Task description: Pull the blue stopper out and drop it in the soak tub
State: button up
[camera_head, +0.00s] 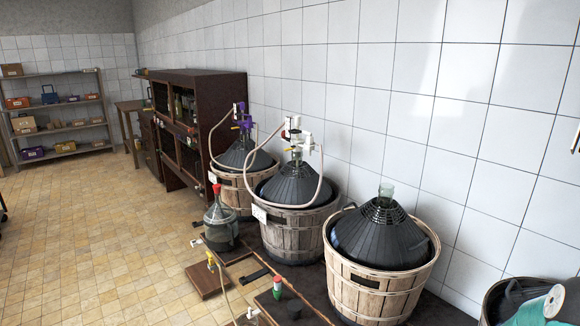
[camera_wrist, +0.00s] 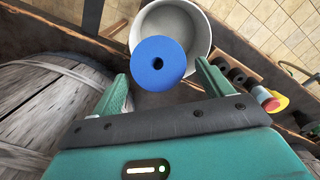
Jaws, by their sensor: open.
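The blue stopper (camera_wrist: 158,80) shows in the wrist view as a round blue disc with a dark centre hole. It lies in line with the gap between the fingertips of my gripper (camera_wrist: 162,71), which is open. No finger visibly clamps it. A pale grey round tub (camera_wrist: 203,32), which looks like the soak tub, is behind the stopper. The stopper overlaps the tub's near left rim in the picture. I cannot tell whether it is in the air or resting on something.
In the wrist view, a wooden basket (camera_wrist: 50,110) is close on the left. Tiled floor (camera_head: 90,220) is clear.

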jog(key=shift+r, duration=0.1)
notch_tip(320, 180, up, 14)
jog(key=shift+f, duration=0.2)
dwell(0.3)
jog(key=a+r+n+t+h, duration=0.1)
jog(key=a+r+t+h, duration=0.1)
jog(key=a+r, duration=1.25)
jog(key=s+a+r+n+t+y, duration=0.1)
jog(key=s+a+r+t+y, duration=0.1)
jog(key=s+a+r, duration=0.8)
jog(key=shift+s+a+r+t, duration=0.35)
jog(key=shift+a+r+t, duration=0.5)
jog(key=shift+a, duration=0.4)
